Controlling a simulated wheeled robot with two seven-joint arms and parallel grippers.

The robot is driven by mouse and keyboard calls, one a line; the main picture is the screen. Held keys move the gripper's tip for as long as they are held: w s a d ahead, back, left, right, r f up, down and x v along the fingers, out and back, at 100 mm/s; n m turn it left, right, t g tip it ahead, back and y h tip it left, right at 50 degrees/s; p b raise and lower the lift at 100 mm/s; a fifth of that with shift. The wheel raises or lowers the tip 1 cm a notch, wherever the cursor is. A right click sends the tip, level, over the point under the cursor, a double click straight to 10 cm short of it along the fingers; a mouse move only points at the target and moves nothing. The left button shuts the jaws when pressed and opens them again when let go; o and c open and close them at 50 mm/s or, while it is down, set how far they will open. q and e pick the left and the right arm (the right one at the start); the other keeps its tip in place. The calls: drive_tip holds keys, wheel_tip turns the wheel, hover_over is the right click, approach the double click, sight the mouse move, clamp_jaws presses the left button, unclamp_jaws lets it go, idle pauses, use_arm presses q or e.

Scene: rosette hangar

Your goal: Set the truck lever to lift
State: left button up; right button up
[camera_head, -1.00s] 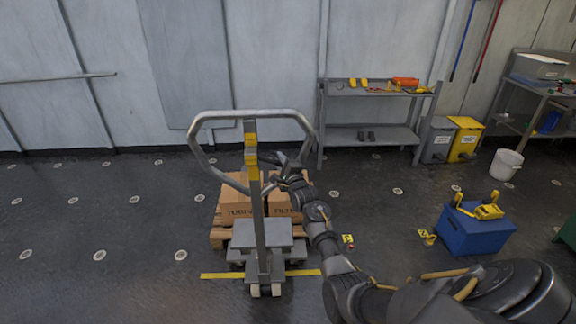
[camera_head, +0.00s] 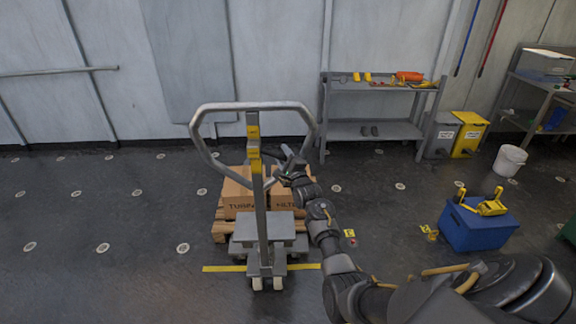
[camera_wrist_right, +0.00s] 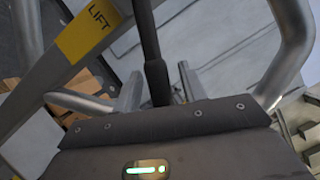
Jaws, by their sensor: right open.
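The pallet truck's grey loop handle (camera_head: 205,150) stands upright on its mast (camera_head: 261,215). The mast carries yellow labels in the head view; the wrist view shows one of them, a yellow LIFT label (camera_wrist_right: 88,30). A dark lever (camera_wrist_right: 147,35) runs down from the top of the right wrist view, beside the mast. My left gripper is not in view.
Cartons (camera_head: 238,196) on a wooden pallet (camera_head: 219,231) sit behind the mast. A yellow floor line (camera_head: 222,268) runs by the truck's wheels. A blue box (camera_head: 478,232) stands at right, a grey shelf (camera_head: 372,131) behind. Floor at left is clear.

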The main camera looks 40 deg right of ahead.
drive_tip(key=b+v, duration=0.1)
drive_tip(key=v, duration=0.9)
drive_tip(key=shift+b, duration=0.35)
